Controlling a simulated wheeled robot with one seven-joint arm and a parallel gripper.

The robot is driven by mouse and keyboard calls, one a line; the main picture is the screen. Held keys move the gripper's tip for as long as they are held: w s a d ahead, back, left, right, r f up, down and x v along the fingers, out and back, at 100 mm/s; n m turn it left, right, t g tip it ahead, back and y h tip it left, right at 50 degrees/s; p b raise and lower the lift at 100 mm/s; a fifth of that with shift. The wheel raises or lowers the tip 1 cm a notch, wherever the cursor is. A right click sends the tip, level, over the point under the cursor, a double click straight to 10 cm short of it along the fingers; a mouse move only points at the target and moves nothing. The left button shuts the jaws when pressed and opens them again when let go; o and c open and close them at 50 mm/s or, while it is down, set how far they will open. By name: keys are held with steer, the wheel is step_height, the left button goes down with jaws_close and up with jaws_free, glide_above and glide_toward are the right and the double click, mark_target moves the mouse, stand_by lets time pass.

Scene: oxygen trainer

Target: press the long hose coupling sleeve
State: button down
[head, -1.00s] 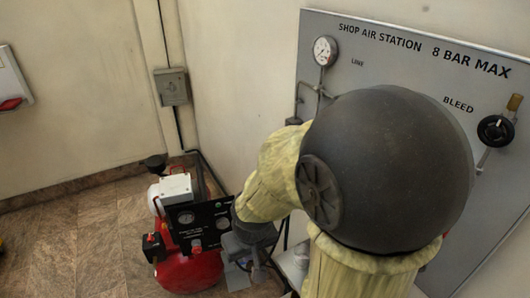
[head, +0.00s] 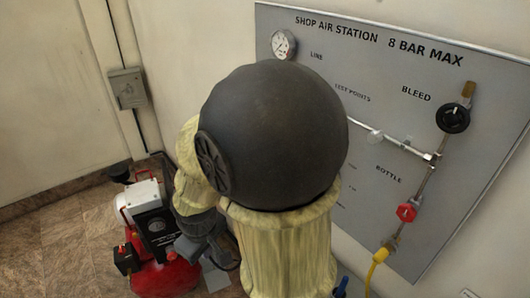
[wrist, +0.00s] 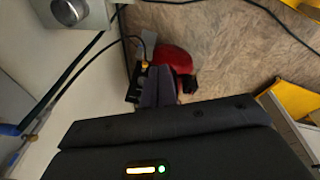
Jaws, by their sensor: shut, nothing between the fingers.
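A yellow hose (head: 375,272) hangs from a brass-coloured fitting (head: 391,244) at the lower right of the panel in the head view. I cannot tell whether this is the long hose coupling, and its sleeve is too small to make out. My gripper (wrist: 158,88) shows in the wrist view as two dark fingers close together, shut and empty. They are in front of the red compressor in that view. In the head view my arm hides the panel's lower left part, and my fingertips are not clear.
The grey air station panel (head: 465,72) carries a gauge (head: 283,44), a black bleed knob (head: 453,118) and a red valve handle (head: 406,213). The red compressor (head: 172,277) stands on the floor at left; it also shows in the wrist view (wrist: 175,58). A wall box (head: 127,88) is behind.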

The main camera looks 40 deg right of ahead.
steer(key=w+d+r+n+g+h+p, duration=0.1)
steer(key=w+d+r+n+h+p, duration=0.4)
steer(key=n, duration=1.1)
steer(key=w+d+r+n+g+h+p, duration=0.1)
steer(key=w+d+r+n+h+p, duration=0.4)
steer(key=d+n, duration=0.5)
steer(key=w+r+n+h, duration=0.1)
steer(key=w+n, duration=0.1)
steer(key=n, duration=0.4)
steer(key=shift+w+d+r+n+h, duration=0.2)
steer(key=shift+w+r+n+h, duration=0.1)
steer(key=shift+n, duration=0.1)
steer(key=p+x, duration=0.1)
steer(key=x, duration=0.3)
steer(key=r+p+x, duration=0.1)
steer(key=x, duration=0.3)
steer(key=d+p+x, duration=0.1)
steer(key=p+x, duration=0.1)
steer(key=x, duration=0.2)
steer(key=shift+s+d, duration=0.1)
steer(key=shift+d, duration=0.55)
